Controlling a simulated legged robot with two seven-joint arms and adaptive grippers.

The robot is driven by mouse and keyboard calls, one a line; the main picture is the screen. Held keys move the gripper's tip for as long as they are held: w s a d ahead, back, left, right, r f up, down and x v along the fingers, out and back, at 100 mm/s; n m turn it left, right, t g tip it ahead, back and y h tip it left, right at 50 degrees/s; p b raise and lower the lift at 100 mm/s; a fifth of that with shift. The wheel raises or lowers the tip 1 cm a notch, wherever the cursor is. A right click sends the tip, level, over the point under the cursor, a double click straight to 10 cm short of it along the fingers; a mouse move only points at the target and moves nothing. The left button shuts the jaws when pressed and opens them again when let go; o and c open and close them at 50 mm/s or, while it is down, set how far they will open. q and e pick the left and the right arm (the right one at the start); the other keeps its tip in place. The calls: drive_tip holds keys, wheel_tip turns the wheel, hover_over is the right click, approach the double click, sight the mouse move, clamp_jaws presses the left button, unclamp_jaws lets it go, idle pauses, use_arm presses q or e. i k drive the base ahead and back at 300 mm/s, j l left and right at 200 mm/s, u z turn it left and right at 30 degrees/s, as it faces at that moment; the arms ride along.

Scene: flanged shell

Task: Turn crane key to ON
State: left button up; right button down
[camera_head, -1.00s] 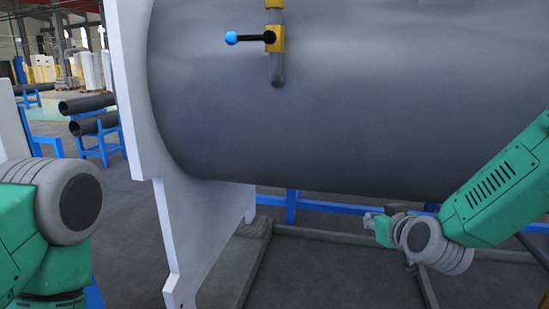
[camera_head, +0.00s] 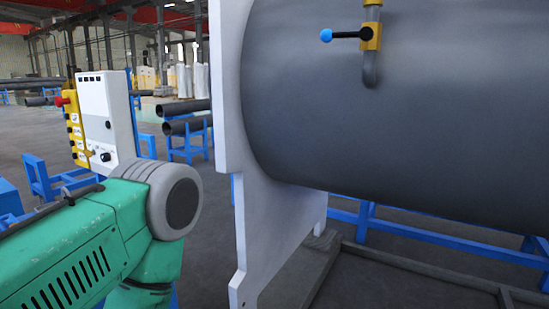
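A white control box (camera_head: 110,110) stands upright at the left in the head view, above my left arm. A small dark knob (camera_head: 105,157) sits low on its face; it may be the crane key, but it is too small to read its position. A yellow panel (camera_head: 74,128) with a red button (camera_head: 62,101) and several small labels is at the box's left side. My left arm crosses the lower left, below the box, and its gripper is not visible. My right gripper is out of view.
A large grey shell (camera_head: 400,120) with a white flange (camera_head: 226,90) fills the right side. A blue-knobbed valve handle (camera_head: 326,35) sticks out from it. Dark pipes (camera_head: 186,107) lie on blue stands behind. Grey floor shows between the box and the flange.

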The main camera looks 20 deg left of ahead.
sight(87, 153)
drive_tip(key=u, duration=1.55)
drive_tip(key=i+j+z, duration=0.25)
drive_tip(key=i+j, duration=0.15)
drive_tip(key=j, duration=0.2)
drive_tip(key=i+j+z, duration=0.1)
drive_tip(key=j, duration=0.2)
drive_tip(key=i+j+z, duration=0.15)
drive_tip(key=j, duration=0.2)
drive_tip(key=i, duration=0.05)
